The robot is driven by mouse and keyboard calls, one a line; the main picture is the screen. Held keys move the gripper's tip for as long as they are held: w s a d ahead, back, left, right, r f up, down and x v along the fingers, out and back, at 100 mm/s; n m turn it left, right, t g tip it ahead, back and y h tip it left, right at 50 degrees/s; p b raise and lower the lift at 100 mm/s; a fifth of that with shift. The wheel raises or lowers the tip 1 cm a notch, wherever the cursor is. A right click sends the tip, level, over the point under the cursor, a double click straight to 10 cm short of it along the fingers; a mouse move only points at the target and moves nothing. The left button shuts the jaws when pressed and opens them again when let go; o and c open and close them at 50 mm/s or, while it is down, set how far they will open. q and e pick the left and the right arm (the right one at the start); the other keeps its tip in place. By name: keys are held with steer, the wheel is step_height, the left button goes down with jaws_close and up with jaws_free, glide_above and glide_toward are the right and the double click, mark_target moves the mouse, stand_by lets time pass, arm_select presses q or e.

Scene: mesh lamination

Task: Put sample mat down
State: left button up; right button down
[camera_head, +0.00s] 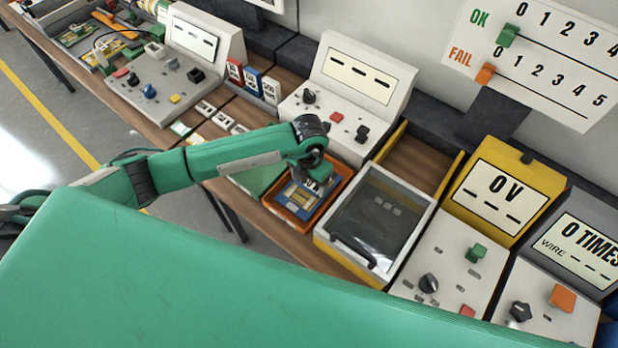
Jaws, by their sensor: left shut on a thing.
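A blue mat (297,196) with pale and yellow patches, which looks like the sample mat, is at the orange tray (308,222) in the middle of the bench. My left gripper (316,182) comes down over the tray and is shut on the mat's far right part. The fingertips are small and partly hidden by my own wrist. I cannot tell whether the mat touches the tray's floor. My right gripper is not in view.
A white-framed box with a dark clear lid (379,219) stands right of the tray. A green mat (258,176) lies left of it, partly behind my arm. Behind is a grey console (343,112); a yellow "0 V" tester (503,194) stands further right.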

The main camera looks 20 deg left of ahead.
arm_select(q)
steer(key=shift+f, duration=0.2)
steer(key=shift+f, duration=0.2)
steer(key=o, duration=1)
steer(key=shift+r, duration=0.1)
steer(key=shift+o, duration=0.2)
